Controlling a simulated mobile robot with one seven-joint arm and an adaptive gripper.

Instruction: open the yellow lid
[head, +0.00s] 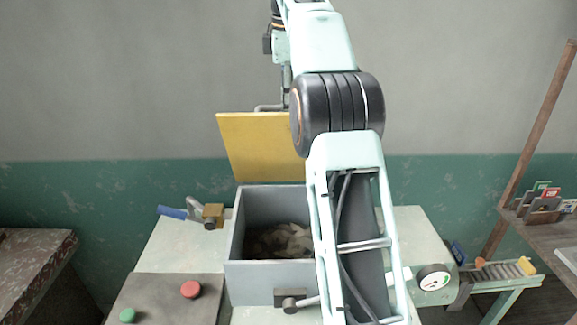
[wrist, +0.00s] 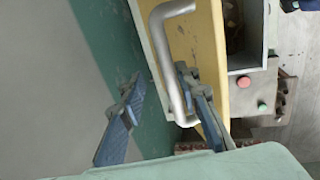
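The yellow lid (head: 258,147) stands raised, close to upright, at the back of the grey box (head: 235,225), whose inside shows. In the wrist view the lid (wrist: 209,40) is seen close up with its metal bar handle (wrist: 169,65). My gripper (wrist: 160,72) is open, its two blue fingers well apart. The handle bar lies between them in the picture, close to the right finger; I cannot tell whether they touch. In the head view my arm covers the right part of the lid and box, and the fingers are hard to make out.
Brownish clay scraps (head: 280,241) lie in the box. A red button (head: 190,289) and a green button (head: 128,315) are at the front left. A blue-handled clamp (head: 190,213) is left of the box, a dial (head: 433,277) right. A wall stands behind.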

